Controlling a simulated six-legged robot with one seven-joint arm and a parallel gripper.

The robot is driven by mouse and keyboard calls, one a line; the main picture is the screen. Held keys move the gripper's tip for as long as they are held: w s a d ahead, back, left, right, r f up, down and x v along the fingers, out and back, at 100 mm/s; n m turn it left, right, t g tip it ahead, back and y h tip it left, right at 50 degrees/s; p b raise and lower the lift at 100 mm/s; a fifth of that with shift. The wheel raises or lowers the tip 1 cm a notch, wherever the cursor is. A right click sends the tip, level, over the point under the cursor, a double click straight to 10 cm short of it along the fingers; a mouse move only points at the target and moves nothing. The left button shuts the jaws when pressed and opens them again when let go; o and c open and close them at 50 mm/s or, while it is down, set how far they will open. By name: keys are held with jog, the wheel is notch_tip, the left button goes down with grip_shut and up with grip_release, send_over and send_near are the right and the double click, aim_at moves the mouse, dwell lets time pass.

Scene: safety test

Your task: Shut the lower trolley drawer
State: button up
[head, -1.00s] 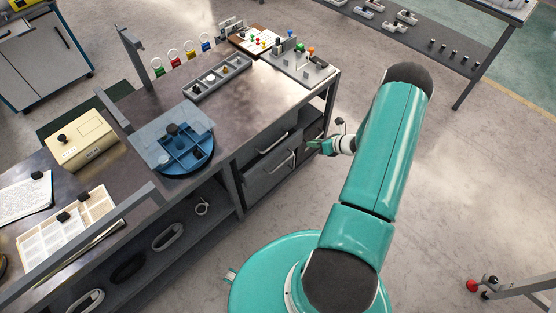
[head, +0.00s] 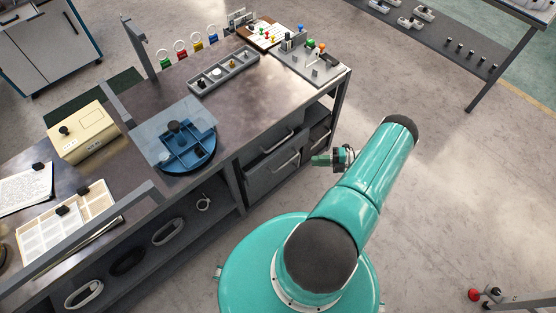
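The trolley is a dark grey workbench (head: 255,105) with a drawer unit under its right part. The upper drawer (head: 262,146) and the lower drawer (head: 268,181) each have a light bar handle. The lower drawer's front seems to stand out a little past the upper one; how far it is open is hard to tell. My gripper (head: 319,160) is small in the head view, just right of the lower drawer's handle, with a visible gap to it. Its fingers are too small to show whether they are open or shut. I see nothing held in it.
A blue divided round tray (head: 206,155) with a clear cover, a beige box (head: 88,136) and a grey parts tray (head: 222,76) are on the benchtop. Coiled items lie on the lower shelf (head: 190,225).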

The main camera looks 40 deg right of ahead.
aim_at(285, 163)
jog(key=x, duration=1.3)
jog(key=shift+a+f, duration=0.15)
jog(key=shift+a, duration=0.2)
grip_shut()
